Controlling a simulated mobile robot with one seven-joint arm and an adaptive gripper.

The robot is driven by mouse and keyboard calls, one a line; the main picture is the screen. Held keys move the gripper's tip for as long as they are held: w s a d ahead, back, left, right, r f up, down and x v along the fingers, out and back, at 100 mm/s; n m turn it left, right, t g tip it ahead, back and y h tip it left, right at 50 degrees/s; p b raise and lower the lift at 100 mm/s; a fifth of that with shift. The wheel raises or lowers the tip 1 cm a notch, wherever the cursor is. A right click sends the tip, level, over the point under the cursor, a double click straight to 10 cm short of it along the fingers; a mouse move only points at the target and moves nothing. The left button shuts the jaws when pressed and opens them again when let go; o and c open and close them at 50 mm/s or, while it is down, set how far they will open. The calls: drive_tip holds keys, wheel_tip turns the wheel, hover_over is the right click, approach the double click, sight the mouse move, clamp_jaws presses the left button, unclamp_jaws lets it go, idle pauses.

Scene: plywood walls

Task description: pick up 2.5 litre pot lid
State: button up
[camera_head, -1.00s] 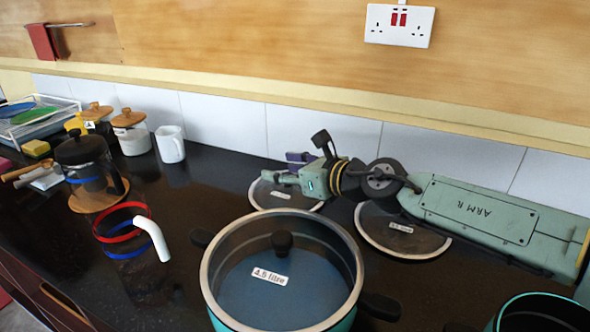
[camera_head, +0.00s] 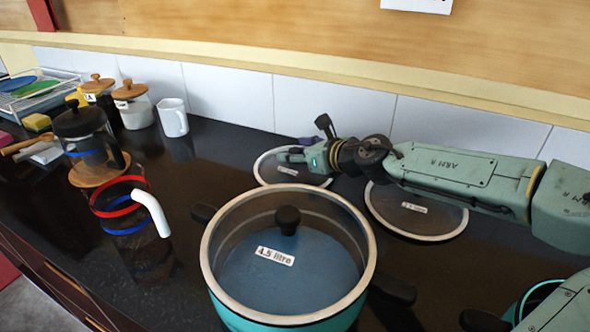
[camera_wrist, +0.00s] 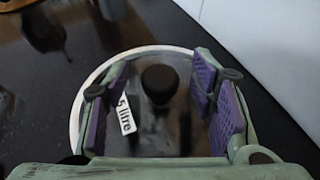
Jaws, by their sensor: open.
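A round glass lid with a pale rim (camera_head: 262,172) lies on the dark worktop behind the large pot. Its label is too small to read in the head view; in the wrist view the label on the lid (camera_wrist: 127,115) ends in "5 litre", its first figure hidden by a finger. The lid's black knob (camera_wrist: 160,82) stands upright between my fingers. My gripper (camera_head: 289,156) is over this lid; in the wrist view my gripper (camera_wrist: 164,84) is open, with purple pads on both sides of the knob and apart from it.
A second glass lid (camera_head: 440,233) lies to the right under my arm. A teal pot with a "4.5 litre" lid (camera_head: 252,279) stands in front. A French press (camera_head: 85,140), a white jug (camera_head: 173,117) and jars stand left. The tiled wall (camera_head: 230,98) is close behind.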

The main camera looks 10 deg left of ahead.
drive_tip(key=shift+w+a+f, duration=0.15)
drive_tip(key=shift+w+a, duration=0.1)
drive_tip(key=shift+a, duration=0.1)
clamp_jaws()
idle(0.5)
